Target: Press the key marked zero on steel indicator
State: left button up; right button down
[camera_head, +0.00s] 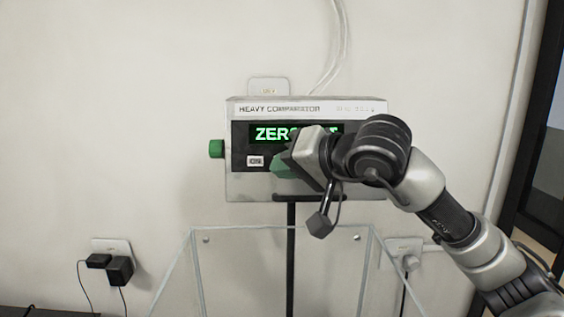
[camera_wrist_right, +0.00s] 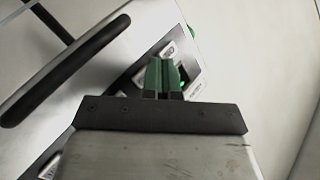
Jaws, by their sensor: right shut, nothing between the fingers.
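The steel indicator (camera_head: 360,108) is a grey box headed "HEAVY COMPARATOR", on a dark stand against the wall. Its black display shows green text beginning "ZERO" (camera_head: 268,133); my gripper and wrist hide the rest. A white key (camera_head: 255,160), apparently marked "ION", shows at the lower left of the panel. My right gripper (camera_head: 284,166) is shut and empty, its green fingertips at the lower panel, hiding any keys behind. In the right wrist view its fingertips (camera_wrist_right: 163,74) lie over the panel among white keys (camera_wrist_right: 167,50); contact and the key marked zero cannot be made out. My left gripper is not in view.
A green knob (camera_head: 216,148) sticks out from the indicator's left side. A clear-walled enclosure (camera_head: 198,270) stands below, in front of the stand post (camera_head: 291,250). Wall sockets with plugs (camera_head: 120,268) are low on the wall. The wall left of the indicator is clear.

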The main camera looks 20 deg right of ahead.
jog(key=s, duration=0.1)
jog(key=s+a+r, duration=0.1)
jog(key=s, duration=0.1)
jog(key=s+b, duration=0.1)
jog(key=shift+s+a+r, duration=0.15)
jog(key=shift+s, duration=0.15)
dwell(0.8)
